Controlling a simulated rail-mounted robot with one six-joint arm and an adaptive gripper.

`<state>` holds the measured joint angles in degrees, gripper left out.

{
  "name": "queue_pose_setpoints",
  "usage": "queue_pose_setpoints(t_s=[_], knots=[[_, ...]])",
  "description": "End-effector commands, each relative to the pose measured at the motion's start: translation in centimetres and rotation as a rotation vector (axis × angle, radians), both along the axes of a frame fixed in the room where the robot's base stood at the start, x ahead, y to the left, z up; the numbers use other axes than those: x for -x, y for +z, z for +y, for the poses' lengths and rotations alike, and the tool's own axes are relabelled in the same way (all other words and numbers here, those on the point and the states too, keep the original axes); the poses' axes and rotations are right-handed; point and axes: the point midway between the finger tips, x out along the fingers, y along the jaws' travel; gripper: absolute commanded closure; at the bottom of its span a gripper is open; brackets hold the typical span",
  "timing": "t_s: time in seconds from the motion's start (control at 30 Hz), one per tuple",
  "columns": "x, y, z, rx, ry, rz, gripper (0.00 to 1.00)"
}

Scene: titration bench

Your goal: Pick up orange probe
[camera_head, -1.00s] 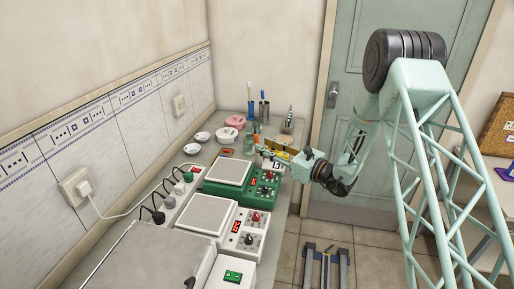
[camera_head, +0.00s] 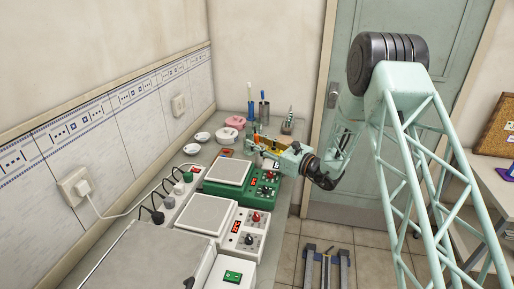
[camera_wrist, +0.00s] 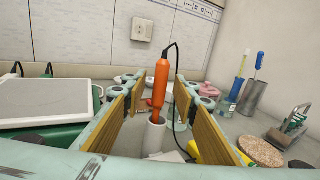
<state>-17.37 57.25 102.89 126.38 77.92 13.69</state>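The orange probe (camera_wrist: 160,85) stands upright, slightly tilted, in a white tubular holder (camera_wrist: 153,138) in the wrist view. A black cable runs from its top. My gripper (camera_wrist: 161,92) is open, with its yellow-brown finger pads on either side of the probe; the probe appears between them and I see no clear contact. In the head view my gripper (camera_head: 256,146) is low over the far end of the bench, and the probe is largely hidden there.
A green stirrer (camera_head: 230,172) and a white stirrer (camera_head: 208,212) stand nearer on the bench. A pink-lidded pot (camera_head: 236,122) and a metal cup (camera_head: 264,112) stand behind. A round cork mat (camera_wrist: 260,152) lies to the right in the wrist view.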

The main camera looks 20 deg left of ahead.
Motion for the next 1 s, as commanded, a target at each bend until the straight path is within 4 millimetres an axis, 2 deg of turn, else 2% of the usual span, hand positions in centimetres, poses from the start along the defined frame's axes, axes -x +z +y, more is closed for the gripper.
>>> queue_pose_setpoints(t_s=[0.17,0.43,0.77,1.0], knots=[[0.0,0.0,0.0,0.0,0.0,0.0,0.73],[0.0,0.0,0.0,0.0,0.0,0.0,0.98],[0.0,0.1,0.0,0.0,0.0,0.0,0.98],[0.0,1.2,0.0,-0.001,0.0,-0.001,0.98]])
